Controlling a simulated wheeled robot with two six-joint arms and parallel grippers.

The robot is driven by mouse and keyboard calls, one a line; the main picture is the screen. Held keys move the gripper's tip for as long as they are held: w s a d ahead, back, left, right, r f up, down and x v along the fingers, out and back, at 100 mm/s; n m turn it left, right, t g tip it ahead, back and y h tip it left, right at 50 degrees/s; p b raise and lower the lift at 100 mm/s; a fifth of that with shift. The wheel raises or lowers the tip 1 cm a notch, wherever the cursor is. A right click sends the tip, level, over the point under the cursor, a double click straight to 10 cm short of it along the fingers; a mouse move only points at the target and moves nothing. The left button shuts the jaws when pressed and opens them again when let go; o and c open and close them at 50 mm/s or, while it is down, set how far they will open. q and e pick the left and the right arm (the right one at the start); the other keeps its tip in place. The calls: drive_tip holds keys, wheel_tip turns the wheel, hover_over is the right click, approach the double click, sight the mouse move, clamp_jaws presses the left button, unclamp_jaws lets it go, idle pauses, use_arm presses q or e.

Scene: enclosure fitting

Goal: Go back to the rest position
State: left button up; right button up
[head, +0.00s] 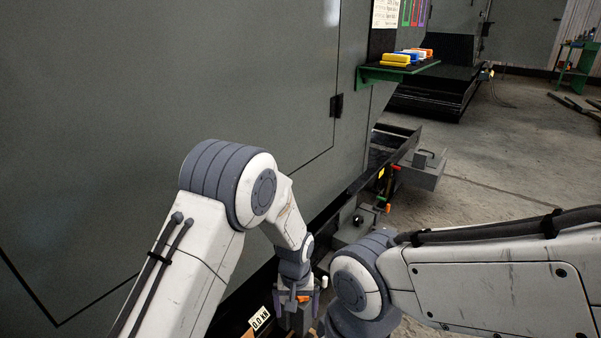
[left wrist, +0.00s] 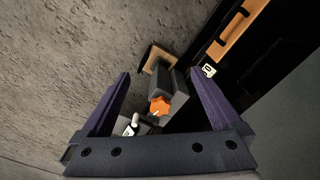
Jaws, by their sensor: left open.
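My left gripper (head: 297,302) points down at the bottom middle of the head view, low beside the large grey cabinet. In the left wrist view its two purple-grey fingers (left wrist: 152,108) are spread apart. Between and beyond them is a dark grey block with an orange knob (left wrist: 160,105), and nothing shows clamped between the fingertips. The orange knob also shows in the head view (head: 304,298). My right arm comes in from the right in the head view, and its gripper is not visible.
A grey cabinet (head: 150,90) fills the left. A green shelf (head: 395,73) with several coloured items juts from it. Grey boxes (head: 424,170) stand along its base. A label plate (head: 260,318) sits near my left gripper. Concrete floor (head: 510,160) at right is open.

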use_arm(q)
drive_tip(key=s+a+r+t, duration=0.1)
drive_tip(key=s+a+r, duration=0.55)
drive_tip(key=a, duration=0.25)
drive_tip(key=s+a+r+t, duration=0.1)
drive_tip(key=s+a+r, duration=0.4)
drive_tip(key=a+r, duration=0.3)
drive_tip(key=s+d+r+m+g+h+p, duration=0.1)
drive_tip(key=s+d+r+m, duration=0.3)
drive_tip(key=s+d, duration=0.3)
drive_tip(key=s+d+r+m+g, duration=0.1)
drive_tip(key=s+d+r+m, duration=0.2)
drive_tip(key=s+d, duration=0.35)
wheel_tip(320, 180, up, 33)
drive_tip(key=p, duration=3.3)
drive_tip(key=shift+r, duration=0.2)
drive_tip(key=shift+a, duration=0.1)
